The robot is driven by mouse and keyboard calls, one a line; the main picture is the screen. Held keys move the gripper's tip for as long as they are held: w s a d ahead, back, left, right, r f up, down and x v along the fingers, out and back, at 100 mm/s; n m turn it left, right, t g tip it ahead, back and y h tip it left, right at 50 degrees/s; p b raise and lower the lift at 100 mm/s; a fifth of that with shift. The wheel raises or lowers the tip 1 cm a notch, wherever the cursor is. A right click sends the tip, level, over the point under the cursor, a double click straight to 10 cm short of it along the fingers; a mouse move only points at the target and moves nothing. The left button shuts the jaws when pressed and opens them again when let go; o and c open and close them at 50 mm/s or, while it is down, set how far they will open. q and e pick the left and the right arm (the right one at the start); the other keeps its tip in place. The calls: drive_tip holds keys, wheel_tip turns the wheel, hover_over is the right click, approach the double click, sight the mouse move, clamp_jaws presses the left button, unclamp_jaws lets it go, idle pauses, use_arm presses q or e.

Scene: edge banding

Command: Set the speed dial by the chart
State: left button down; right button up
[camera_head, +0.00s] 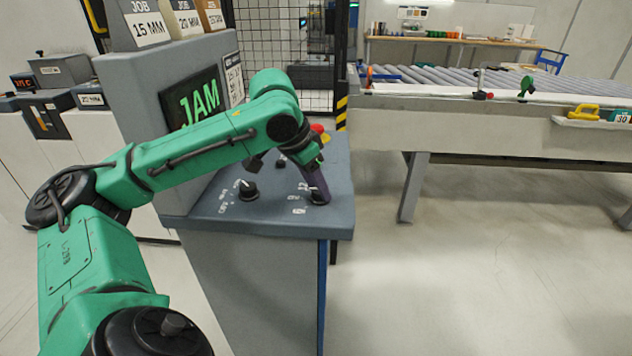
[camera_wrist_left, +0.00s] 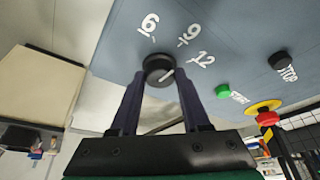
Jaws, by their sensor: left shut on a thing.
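The speed dial (camera_wrist_left: 157,66) is a round black knob on the grey console top. White figures lie around it, including a 12 (camera_wrist_left: 203,60); a slanted white line shows on its face, and I cannot tell its exact setting. In the head view the dial (camera_head: 319,198) sits near the console's front right corner. My left gripper (camera_head: 318,190) reaches down to it, its dark fingers (camera_wrist_left: 157,84) shut on its sides. The chart (camera_head: 234,78) is a white sheet beside the JAM screen (camera_head: 193,100), partly hidden by my arm and too small to read. My right gripper is not in view.
A second black knob (camera_head: 248,190) stands left of the dial. In the wrist view, a green START button (camera_wrist_left: 222,91), a black STOP button (camera_wrist_left: 279,60) and a red-and-yellow emergency button (camera_wrist_left: 266,117) are nearby. A roller conveyor (camera_head: 470,80) stands to the right, with clear floor before it.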

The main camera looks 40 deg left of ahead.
use_arm(q)
drive_tip(key=shift+r+n, duration=0.2)
drive_tip(key=shift+n, duration=0.2)
drive_tip(key=shift+c, duration=1.9)
unclamp_jaws()
drive_tip(key=shift+f, duration=0.1)
drive_tip(key=d+p+v, duration=0.1)
drive_tip(key=p+v, duration=0.3)
drive_tip(key=v, duration=1)
drive_tip(key=shift+a+r, duration=0.25)
drive_tip(key=shift+r, duration=0.05)
